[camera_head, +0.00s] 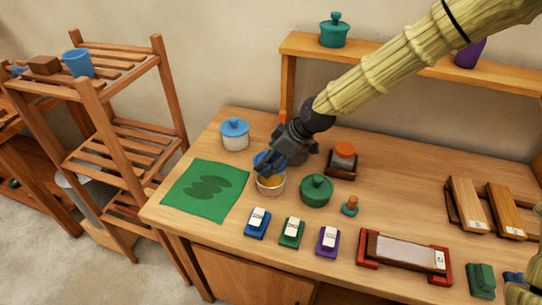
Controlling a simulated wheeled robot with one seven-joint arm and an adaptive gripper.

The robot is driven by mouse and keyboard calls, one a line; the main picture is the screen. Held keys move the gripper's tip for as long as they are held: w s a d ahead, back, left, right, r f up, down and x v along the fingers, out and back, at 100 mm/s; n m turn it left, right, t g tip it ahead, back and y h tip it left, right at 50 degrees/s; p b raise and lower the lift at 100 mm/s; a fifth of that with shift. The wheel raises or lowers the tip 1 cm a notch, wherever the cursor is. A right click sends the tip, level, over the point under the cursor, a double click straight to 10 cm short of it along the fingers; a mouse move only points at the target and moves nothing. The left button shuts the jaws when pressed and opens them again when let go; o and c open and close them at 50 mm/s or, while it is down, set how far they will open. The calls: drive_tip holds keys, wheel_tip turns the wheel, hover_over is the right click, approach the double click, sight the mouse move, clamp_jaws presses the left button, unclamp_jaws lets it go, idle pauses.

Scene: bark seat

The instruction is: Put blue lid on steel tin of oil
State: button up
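The steel tin of oil (270,185) stands open on the bench, pale-walled with yellow-brown oil showing inside. My gripper (267,164) reaches down from the upper right, just above and behind the tin. The blue lid (262,158) is at my fingertips, partly hidden by the dark fingers, which appear shut on it. The lid is over the tin's back edge and looks tilted; I cannot tell whether it touches the rim.
A green cloth (206,190) lies left. Several small labelled blocks (292,232) line the front.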

sight(272, 179)
drive_tip(key=shift+s+f+b, duration=0.2)
drive_tip(key=shift+f+b, duration=0.15)
drive_tip(key=shift+f, duration=0.1)
drive_tip(key=shift+s+f+b, duration=0.2)
drive_tip(key=shift+f+b, duration=0.1)
drive_tip(key=shift+f, duration=0.15)
drive_tip(key=shift+w+f+b, duration=0.2)
drive_tip(key=shift+f+b, duration=0.15)
drive_tip(key=shift+f, duration=0.6)
drive_tip(key=shift+s+f, duration=0.1)
drive_tip(key=shift+f, duration=0.05)
drive_tip(key=shift+f, duration=0.1)
drive_tip(key=shift+d, duration=0.15)
drive_tip(key=shift+f, duration=0.5)
drive_tip(key=o, duration=0.7)
drive_tip(key=shift+r, duration=0.15)
